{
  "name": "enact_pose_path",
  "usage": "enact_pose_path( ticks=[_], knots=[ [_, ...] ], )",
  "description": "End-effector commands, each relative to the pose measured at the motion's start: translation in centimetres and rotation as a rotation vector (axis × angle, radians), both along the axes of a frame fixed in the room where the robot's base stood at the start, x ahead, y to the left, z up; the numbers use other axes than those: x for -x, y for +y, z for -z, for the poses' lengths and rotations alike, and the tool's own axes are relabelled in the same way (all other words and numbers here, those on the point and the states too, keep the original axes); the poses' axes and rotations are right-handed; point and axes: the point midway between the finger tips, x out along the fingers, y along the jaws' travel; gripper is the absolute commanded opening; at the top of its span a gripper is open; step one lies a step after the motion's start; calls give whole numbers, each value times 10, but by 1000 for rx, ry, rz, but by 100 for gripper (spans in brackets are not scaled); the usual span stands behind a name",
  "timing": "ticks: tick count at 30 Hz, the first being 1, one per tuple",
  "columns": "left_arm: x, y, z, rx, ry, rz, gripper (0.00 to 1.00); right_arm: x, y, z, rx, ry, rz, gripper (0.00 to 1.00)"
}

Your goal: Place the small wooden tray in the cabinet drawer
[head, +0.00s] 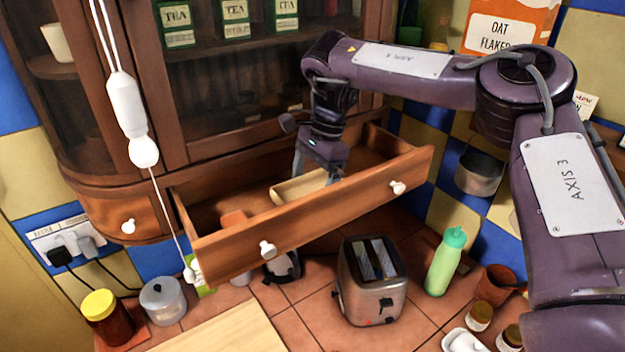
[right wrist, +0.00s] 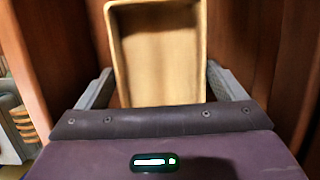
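The small wooden tray (head: 297,188) is inside the pulled-out cabinet drawer (head: 330,222), behind the drawer's front panel, which hides part of it. In the right wrist view the tray (right wrist: 160,60) lies straight ahead, its hollow side showing and empty. My right gripper (head: 317,172) reaches down into the drawer at the tray. Its fingers are spread wide, one beside each long side of the tray, and look open. Whether a finger touches the tray is hard to tell. My left gripper is not in view.
An orange-brown item (head: 234,218) sits in the drawer's left part. A white hanging cord pull (head: 126,108) is at the left. Below, the counter holds a toaster (head: 371,280), a green bottle (head: 445,262) and jars. Glass cabinet doors stand behind the drawer.

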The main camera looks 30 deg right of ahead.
Motion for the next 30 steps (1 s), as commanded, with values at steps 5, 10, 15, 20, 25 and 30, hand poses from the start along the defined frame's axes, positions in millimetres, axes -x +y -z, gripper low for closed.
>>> enact_pose_path(
  ticks=[5,10,15,20,25,30],
  knots=[
    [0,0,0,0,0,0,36,0,0,0,0,1,0,95],
    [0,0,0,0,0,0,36,0,0,-3,0,-1,0,95],
    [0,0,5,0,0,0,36,-2,-6,-24,1,-4,2,95],
    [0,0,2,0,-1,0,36,-3,-14,-54,2,-4,2,95],
    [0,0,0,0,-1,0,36,-3,-19,-69,3,1,0,95],
    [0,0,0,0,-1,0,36,-3,-20,-75,0,0,0,95]
  ],
)
